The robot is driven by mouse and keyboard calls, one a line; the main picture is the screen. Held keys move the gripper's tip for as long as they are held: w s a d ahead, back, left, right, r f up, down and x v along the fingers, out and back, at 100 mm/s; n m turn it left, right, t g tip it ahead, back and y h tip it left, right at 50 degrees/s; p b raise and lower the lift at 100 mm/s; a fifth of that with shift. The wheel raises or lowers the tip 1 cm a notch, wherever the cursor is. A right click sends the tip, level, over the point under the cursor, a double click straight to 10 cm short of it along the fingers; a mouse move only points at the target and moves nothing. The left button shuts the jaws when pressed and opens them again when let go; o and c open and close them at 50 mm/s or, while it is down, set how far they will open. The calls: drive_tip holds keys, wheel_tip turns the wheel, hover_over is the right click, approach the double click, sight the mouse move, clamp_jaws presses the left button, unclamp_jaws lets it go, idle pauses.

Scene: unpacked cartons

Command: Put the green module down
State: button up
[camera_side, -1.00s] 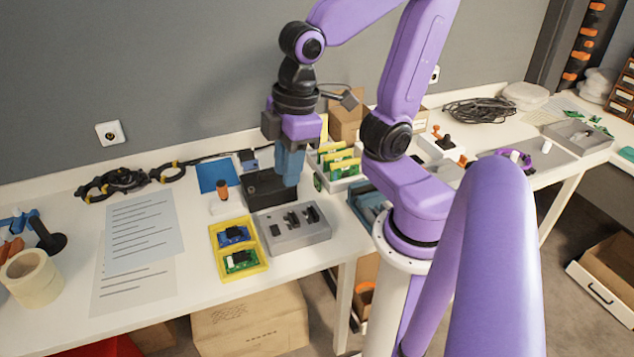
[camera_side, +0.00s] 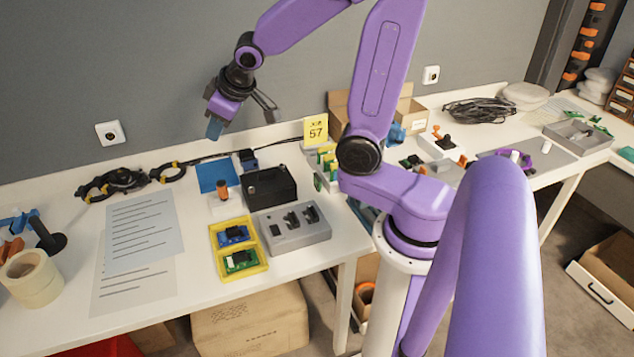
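A green module (camera_side: 241,260), a small board with a dark part on it, lies in the front compartment of the yellow tray (camera_side: 212,239) on the white table. A blue module (camera_side: 233,236) lies in the compartment behind it. My gripper (camera_side: 214,129) is raised above the back of the table, tilted, well apart from the tray. I see no module at the fingertips.
A grey fixture block (camera_side: 296,236) stands right of the tray, with a black box (camera_side: 270,188) behind it. An orange-handled tool (camera_side: 222,190) stands on a white base behind the tray. A white rack (camera_side: 322,181) holds several green-and-yellow boards. Paper sheets (camera_side: 140,240) lie to the left.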

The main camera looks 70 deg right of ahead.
drive_tip(key=d+m+t+h, duration=0.2)
drive_tip(key=d+m+h, duration=0.3)
drive_tip(key=d, duration=0.9)
drive_tip(key=s+d+m+h, duration=0.2)
drive_tip(key=s+d+m, duration=0.15)
drive_tip(key=s, duration=0.45)
drive_tip(key=s+d+m+h, duration=0.25)
drive_tip(key=s+d, duration=0.25)
drive_tip(key=s, duration=0.3)
drive_tip(key=t, duration=0.1)
approach(317, 176)
drive_tip(key=shift+w+d+y, duration=0.35)
drive_tip(key=shift+w+d, duration=0.15)
drive_tip(key=shift+d, duration=0.35)
drive_tip(key=shift+x, duration=3.8)
clamp_jaws()
